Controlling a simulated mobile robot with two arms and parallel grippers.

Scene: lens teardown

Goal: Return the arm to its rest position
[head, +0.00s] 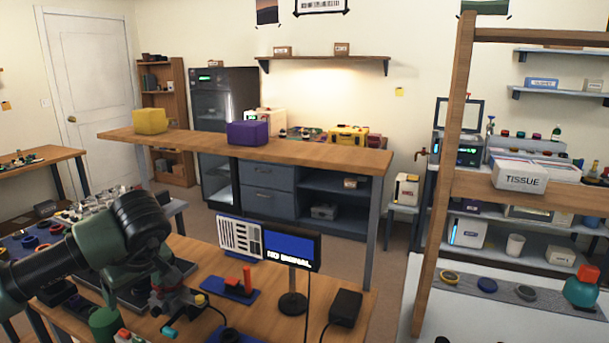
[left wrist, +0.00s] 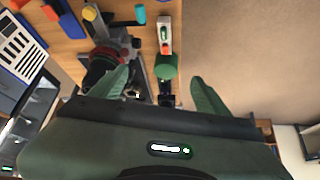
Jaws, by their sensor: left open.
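My left arm (head: 85,255) comes in from the left in the head view, over the near left part of the wooden workbench (head: 200,255). In the left wrist view my left gripper (left wrist: 160,92) has its two green fingers wide apart with nothing held between them. Beyond the fingers, to their upper left, is a grey and red device (left wrist: 112,52), which also shows beside my arm in the head view (head: 170,295). A green round knob (left wrist: 166,67) lies below the gap in the wrist view. My right gripper is in neither view.
A monitor (head: 291,248), a white panel (head: 240,237), a blue tray with a red part (head: 240,287) and a black box (head: 345,308) stand on the workbench. A wooden post (head: 440,180) rises at the right. Bare floor (left wrist: 250,50) shows right of the bench edge in the wrist view.

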